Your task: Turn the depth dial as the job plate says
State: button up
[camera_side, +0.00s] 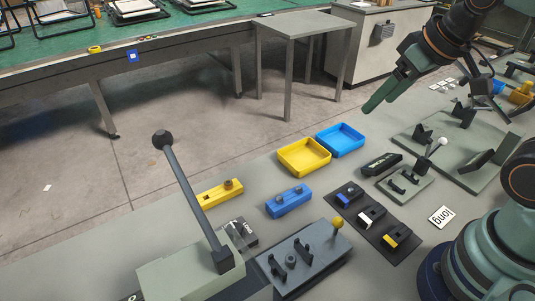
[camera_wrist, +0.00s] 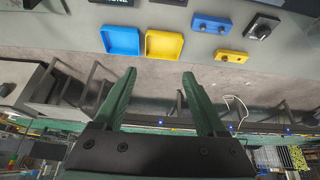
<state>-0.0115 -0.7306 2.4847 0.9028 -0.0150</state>
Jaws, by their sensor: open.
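The job plate (camera_side: 442,216) is a small white card on the bench, reading "long" upside down in the side view. A dark block with pale markings (camera_side: 240,232), partly behind the long lever, looks like the depth dial. In the wrist view, a dark block with a round knob (camera_wrist: 262,27) at the top right seems to be the same dial; its setting is too small to read. My gripper (camera_side: 377,98) is open and empty, raised beyond the trays and well away from the dial. Its two green fingers (camera_wrist: 160,74) stand apart in the wrist view.
A tall ball-topped lever (camera_side: 190,195) rises beside the dial. A yellow tray (camera_side: 303,157) and a blue tray (camera_side: 341,140) stand at the bench edge. A yellow block (camera_side: 220,192), blue block (camera_side: 288,201) and dark three-part rack (camera_side: 370,222) lie nearby.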

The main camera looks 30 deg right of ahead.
jog(key=w+a+f+n+g, duration=0.1)
jog(key=w+a+n+g, duration=0.1)
jog(key=w+a+n, duration=0.45)
jog(key=w+a+f+n+g, duration=0.15)
jog(key=a+n, duration=0.25)
jog(key=a, duration=0.5)
jog(key=s+a+f+n+g, duration=0.2)
jog(key=a+f+n, duration=0.6)
jog(key=a, duration=0.6)
jog(key=shift+m, duration=0.45)
notch_tip(320, 180, down, 12)
jog(key=shift+w+d+f, duration=0.1)
jog(key=shift+d, duration=0.05)
grip_shut()
